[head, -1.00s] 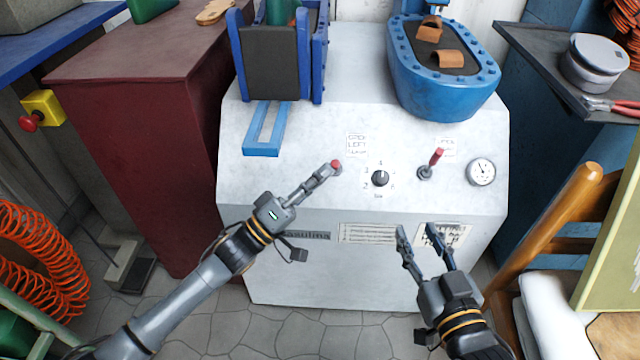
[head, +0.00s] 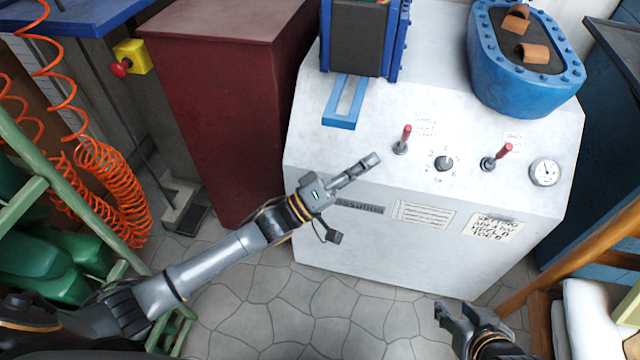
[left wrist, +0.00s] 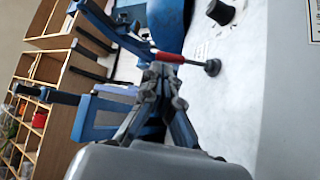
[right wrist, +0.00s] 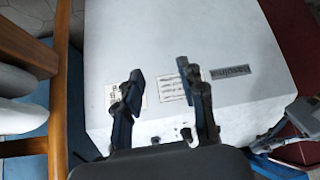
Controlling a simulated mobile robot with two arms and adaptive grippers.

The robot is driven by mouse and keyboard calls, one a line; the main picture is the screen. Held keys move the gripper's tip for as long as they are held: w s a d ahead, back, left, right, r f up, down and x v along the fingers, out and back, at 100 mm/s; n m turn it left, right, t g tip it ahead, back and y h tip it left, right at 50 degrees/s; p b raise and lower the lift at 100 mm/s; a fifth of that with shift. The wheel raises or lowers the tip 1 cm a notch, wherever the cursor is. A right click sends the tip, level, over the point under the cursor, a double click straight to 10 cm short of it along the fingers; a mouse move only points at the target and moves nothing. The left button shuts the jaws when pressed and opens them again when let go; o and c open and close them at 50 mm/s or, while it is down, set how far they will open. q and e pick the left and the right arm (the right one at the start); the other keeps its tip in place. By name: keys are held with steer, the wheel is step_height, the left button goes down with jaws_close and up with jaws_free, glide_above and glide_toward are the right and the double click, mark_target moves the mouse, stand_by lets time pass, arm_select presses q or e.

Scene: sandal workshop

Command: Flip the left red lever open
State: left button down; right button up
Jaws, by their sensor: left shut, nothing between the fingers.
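The left red lever (head: 405,134) stands on the white machine's sloped panel, its red handle pointing up, away from the front edge. In the left wrist view the red handle (left wrist: 168,57) shows just beyond my fingers. My left gripper (head: 374,161) is shut and empty, in front of and slightly below the lever, apparently apart from it. It also shows in the left wrist view (left wrist: 160,78). My right gripper (head: 455,314) is open and empty, low in front of the machine; its spread fingers show in the right wrist view (right wrist: 158,84).
A second red lever (head: 498,156), a black dial (head: 443,163) and a gauge (head: 545,172) share the panel. A maroon cabinet (head: 235,120) stands left. Floor in front is clear.

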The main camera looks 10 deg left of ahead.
arm_select(q)
steer(key=s+r+p+v, duration=0.1)
steer(key=v, duration=0.7)
arm_select(e)
steer(key=s+d+f+g, duration=0.2)
steer(key=s+g, duration=0.1)
steer(key=s, duration=0.2)
steer(key=shift+s+d+f+h, duration=0.15)
steer(key=shift+s+d+h, duration=0.15)
steer(key=shift+h, duration=0.1)
arm_select(q)
steer(key=shift+a, duration=0.15)
arm_select(e)
steer(key=shift+a, duration=0.1)
